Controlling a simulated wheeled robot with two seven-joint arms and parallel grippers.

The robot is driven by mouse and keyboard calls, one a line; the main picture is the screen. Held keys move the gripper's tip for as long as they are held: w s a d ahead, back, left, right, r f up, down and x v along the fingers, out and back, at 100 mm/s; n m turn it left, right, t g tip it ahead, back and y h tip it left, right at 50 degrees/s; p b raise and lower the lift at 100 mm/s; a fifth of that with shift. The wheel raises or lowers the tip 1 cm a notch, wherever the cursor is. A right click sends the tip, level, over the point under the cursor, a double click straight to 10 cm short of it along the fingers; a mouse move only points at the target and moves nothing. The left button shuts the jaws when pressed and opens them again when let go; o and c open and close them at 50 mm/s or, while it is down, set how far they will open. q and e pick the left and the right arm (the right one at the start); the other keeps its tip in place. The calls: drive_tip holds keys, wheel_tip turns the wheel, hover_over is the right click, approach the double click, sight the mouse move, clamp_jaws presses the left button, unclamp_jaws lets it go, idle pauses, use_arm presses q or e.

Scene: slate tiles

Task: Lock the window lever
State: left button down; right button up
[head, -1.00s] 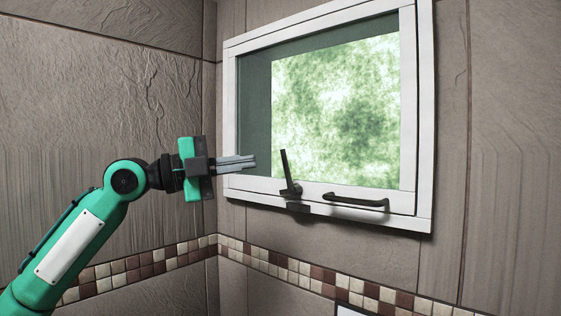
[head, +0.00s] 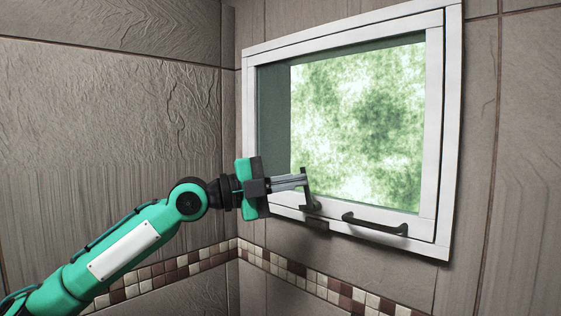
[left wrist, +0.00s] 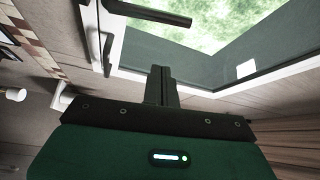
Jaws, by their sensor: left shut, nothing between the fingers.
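The white-framed window (head: 449,130) is on the tiled wall, with its dark lever (head: 308,192) at the lower frame. The lever stands nearly upright, its top leaning slightly left. It also shows as a dark bar in the left wrist view (left wrist: 150,14). My left gripper (head: 304,179) is shut and empty, its fingertips at the left side of the lever's upper part. In the left wrist view the fingertips (left wrist: 160,70) show a gap to the lever, so I cannot tell whether they touch. My right gripper is out of view.
A dark fixed handle (head: 375,225) is on the lower frame, right of the lever; it also shows in the left wrist view (left wrist: 107,52). The wall corner is left of the window. A mosaic tile band (head: 290,270) runs below.

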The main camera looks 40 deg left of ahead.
use_arm(q)
drive_tip(key=w+p, duration=0.1)
drive_tip(key=w, duration=0.1)
drive_tip(key=w+a+p, duration=0.1)
drive_tip(key=w+p, duration=0.1)
drive_tip(key=shift+w+a+f, duration=0.1)
drive_tip(key=shift+a+f, duration=0.05)
drive_tip(key=shift+f, duration=0.05)
idle(0.6)
